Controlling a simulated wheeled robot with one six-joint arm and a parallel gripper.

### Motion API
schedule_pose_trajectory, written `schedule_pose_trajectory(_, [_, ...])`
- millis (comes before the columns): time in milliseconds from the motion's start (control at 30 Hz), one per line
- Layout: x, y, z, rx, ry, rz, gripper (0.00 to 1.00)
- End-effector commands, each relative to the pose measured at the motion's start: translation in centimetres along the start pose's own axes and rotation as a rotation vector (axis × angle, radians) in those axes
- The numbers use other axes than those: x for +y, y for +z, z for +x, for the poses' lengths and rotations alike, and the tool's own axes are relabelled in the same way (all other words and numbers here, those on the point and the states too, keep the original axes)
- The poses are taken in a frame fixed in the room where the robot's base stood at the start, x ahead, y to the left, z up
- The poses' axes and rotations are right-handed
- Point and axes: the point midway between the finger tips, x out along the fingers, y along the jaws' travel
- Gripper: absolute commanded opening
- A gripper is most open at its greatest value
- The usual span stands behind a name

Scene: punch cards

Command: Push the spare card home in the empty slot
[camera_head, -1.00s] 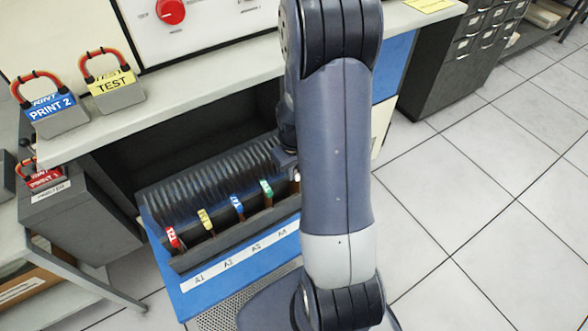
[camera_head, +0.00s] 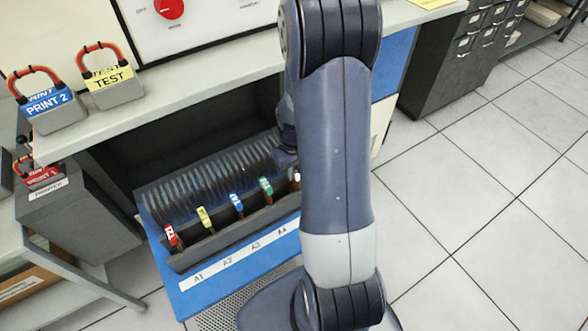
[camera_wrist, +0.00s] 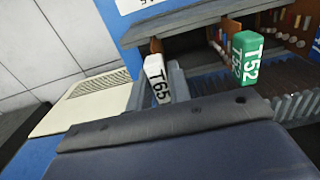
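A white card tab marked T65 (camera_wrist: 156,84) shows in the wrist view, standing up from the blue card unit; a sliver of white (camera_head: 297,177) shows beside my arm in the head view. My gripper (camera_wrist: 158,88) has a grey finger on either side of this tab, close against it. In the head view my arm hides most of the gripper. The green card T52 (camera_wrist: 243,60) stands to the right of it in the wrist view. Red (camera_head: 171,236), yellow (camera_head: 204,216) and blue (camera_head: 236,203) tabs stand along the rack. Slot labels A1 to A4 are readable; the fifth is hidden.
The ribbed rack (camera_head: 190,188) sits under a grey counter (camera_head: 215,66), which overhangs it. Padlock-like blocks PRINT 2 (camera_head: 47,106) and TEST (camera_head: 110,80) stand on the counter. A dark cabinet (camera_head: 455,65) stands at right; the tiled floor (camera_head: 500,200) is clear.

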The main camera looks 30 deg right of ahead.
Motion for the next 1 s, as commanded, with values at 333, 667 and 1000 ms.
schedule_pose_trajectory(333, [0.0, 0.0, -0.1, 0.0, 0.0, 0.0, 0.41])
schedule_pose_trajectory(667, [0.0, -0.1, -1.7, 0.004, 0.001, 0.0, 0.41])
schedule_pose_trajectory(1000, [0.0, -0.1, -8.3, 0.006, 0.002, 0.0, 0.41])
